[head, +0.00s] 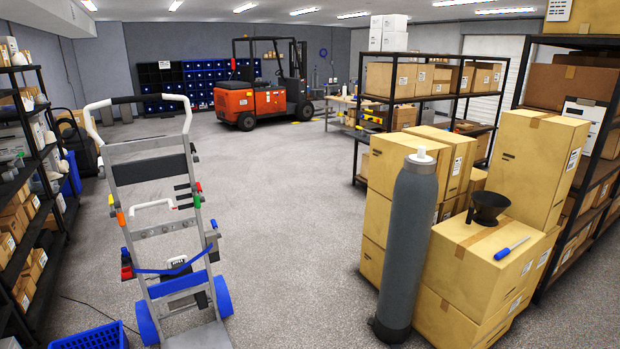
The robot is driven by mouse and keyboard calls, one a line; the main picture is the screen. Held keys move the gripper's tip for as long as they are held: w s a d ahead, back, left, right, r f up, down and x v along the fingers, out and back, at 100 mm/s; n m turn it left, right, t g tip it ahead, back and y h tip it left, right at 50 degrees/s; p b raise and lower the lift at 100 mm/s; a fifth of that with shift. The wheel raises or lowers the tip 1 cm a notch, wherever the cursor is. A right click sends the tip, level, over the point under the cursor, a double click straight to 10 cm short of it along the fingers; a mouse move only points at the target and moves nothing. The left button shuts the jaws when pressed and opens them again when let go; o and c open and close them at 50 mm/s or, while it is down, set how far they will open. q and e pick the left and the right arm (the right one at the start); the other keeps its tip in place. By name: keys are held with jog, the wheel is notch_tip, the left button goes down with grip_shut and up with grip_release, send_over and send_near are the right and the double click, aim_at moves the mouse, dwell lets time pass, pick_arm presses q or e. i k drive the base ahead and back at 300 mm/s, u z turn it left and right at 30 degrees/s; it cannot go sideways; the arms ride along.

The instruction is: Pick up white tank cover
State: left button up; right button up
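A tall grey gas tank (408,240) stands upright on the floor, right of the picture's middle, in front of stacked cardboard boxes. A small white cover (421,156) sits on top of the tank, with a narrow knob at its peak. Neither of my grippers shows in the head view.
Cardboard boxes (478,262) stand right beside the tank, with a black funnel (489,205) and a blue screwdriver-like tool (511,248) on top. A hand truck (165,220) stands at the left, near a blue basket (92,337). The floor between is clear.

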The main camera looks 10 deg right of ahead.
aim_at(421, 157)
jog(key=z, duration=0.3)
jog(key=i, duration=2.2)
jog(key=z, duration=0.25)
